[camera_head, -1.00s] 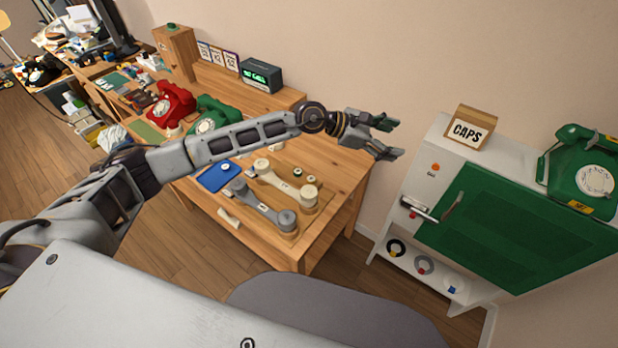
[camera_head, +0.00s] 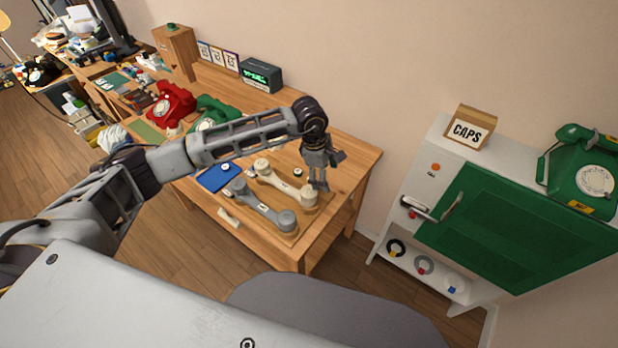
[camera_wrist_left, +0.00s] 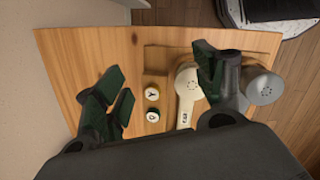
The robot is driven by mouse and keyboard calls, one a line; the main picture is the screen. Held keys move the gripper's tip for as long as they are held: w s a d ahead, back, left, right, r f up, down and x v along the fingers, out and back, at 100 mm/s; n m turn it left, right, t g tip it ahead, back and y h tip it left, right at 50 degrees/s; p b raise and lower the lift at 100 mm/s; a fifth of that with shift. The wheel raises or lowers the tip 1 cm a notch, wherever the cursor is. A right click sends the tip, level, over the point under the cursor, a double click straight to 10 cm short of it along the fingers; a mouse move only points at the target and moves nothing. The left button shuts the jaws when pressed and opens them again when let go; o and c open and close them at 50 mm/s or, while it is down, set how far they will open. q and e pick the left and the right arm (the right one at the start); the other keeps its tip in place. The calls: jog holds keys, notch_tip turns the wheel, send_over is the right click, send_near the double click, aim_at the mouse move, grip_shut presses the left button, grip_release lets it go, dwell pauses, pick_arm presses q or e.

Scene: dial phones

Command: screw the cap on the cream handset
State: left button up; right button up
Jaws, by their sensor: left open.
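The cream handset (camera_head: 283,183) lies on a wooden table, and the wrist view shows its dotted round end (camera_wrist_left: 188,80). Whether a cap sits on that end I cannot tell. My left gripper (camera_head: 331,172) is open and empty, pointing down over the table's right part. In the left wrist view its fingers (camera_wrist_left: 160,85) spread either side of two small round caps (camera_wrist_left: 152,93) (camera_wrist_left: 152,116) with dark rims and letter-like marks. One finger partly covers the handsets. In the head view one small cap (camera_head: 298,173) shows beside the cream handset. My right gripper is not in view.
A grey handset (camera_head: 262,208) lies next to the cream one. A blue mat (camera_head: 215,180), a red phone (camera_head: 172,104) and a green phone (camera_head: 213,113) are farther left.

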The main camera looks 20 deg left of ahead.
pick_arm(q)
jog(key=a, duration=0.1)
jog(key=s+a+y, duration=0.1)
jog(key=s+a+g+y, duration=0.1)
jog(key=shift+s+a+f+n, duration=0.15)
jog(key=shift+a+f+n, duration=0.15)
jog(key=shift+n, duration=0.1)
jog(key=shift+s+a, duration=0.15)
jog(key=shift+a, duration=0.1)
jog(key=shift+f, duration=0.2)
